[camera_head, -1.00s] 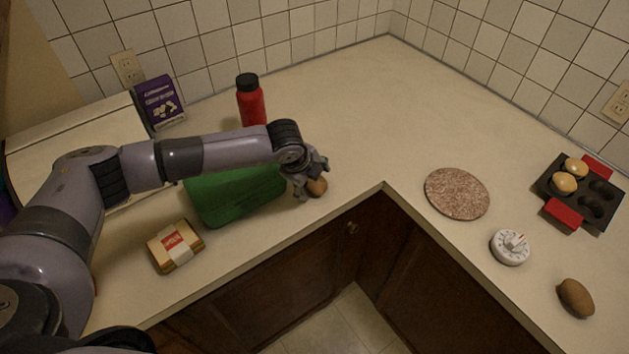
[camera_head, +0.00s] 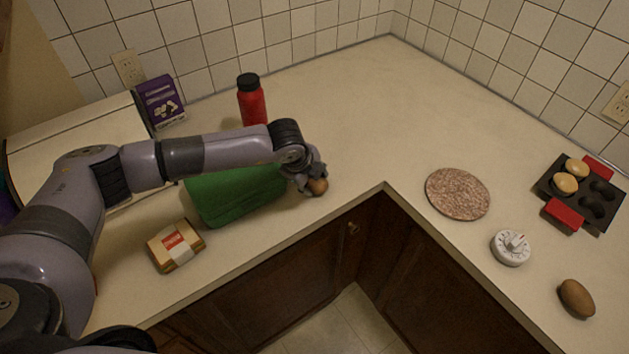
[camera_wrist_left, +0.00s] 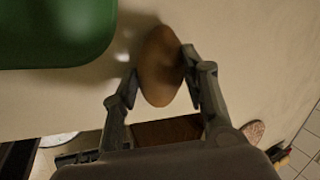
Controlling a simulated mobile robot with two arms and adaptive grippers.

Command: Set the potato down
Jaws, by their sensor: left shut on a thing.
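I cannot tell whether the potato touches the counter. A second brown potato (camera_head: 577,298) lies alone on the counter at the lower right. My right gripper is not in view.
A red bottle (camera_head: 252,101) and purple box (camera_head: 161,101) stand behind. A round speckled board (camera_head: 457,194), white timer (camera_head: 510,248) and muffin tin (camera_head: 579,194) are rightward. The back counter is clear.

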